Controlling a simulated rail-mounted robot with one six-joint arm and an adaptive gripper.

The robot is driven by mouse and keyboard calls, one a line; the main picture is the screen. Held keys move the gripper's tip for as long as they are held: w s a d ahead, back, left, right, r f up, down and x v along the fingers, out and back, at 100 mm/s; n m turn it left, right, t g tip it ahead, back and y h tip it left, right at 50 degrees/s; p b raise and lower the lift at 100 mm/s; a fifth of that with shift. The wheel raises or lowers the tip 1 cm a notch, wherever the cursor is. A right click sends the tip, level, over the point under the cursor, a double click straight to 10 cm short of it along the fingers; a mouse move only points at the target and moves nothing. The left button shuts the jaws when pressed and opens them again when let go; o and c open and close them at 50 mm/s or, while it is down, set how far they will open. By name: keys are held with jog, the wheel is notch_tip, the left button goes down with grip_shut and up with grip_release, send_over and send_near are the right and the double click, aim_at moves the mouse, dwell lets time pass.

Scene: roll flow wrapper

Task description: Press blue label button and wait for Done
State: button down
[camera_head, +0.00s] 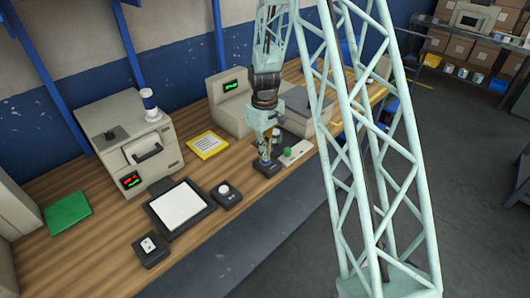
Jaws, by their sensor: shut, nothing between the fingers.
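My gripper (265,158) is shut and empty, pointing down at a small dark box (268,170) on the bench. Its tips are at or just above the top of this box; I cannot tell if they touch. The gripper hides most of the box top, so no button or blue label can be made out on it. A second dark box (229,200) with a round white button stands to its left. A third dark box (150,254) with a white top plate is at the front left. No "Done" text is readable; a grey machine (226,117) behind has a small screen with a green line.
A grey machine (112,112) with a handle and a blue-white cup on top stands at left. A black-framed white pad (180,206), yellow-edged sheet (208,145) and green folder (68,212) lie on the wooden bench. A green round item (287,151) is right of my gripper.

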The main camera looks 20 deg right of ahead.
jog(key=shift+f, duration=0.15)
jog(key=shift+s+f+b, duration=0.1)
jog(key=shift+f+b, duration=0.5)
jog(key=shift+f, duration=0.25)
notch_tip(320, 180, up, 14)
jog(key=p, duration=0.2)
jog(key=shift+r, duration=0.25)
dwell(0.8)
dwell(0.8)
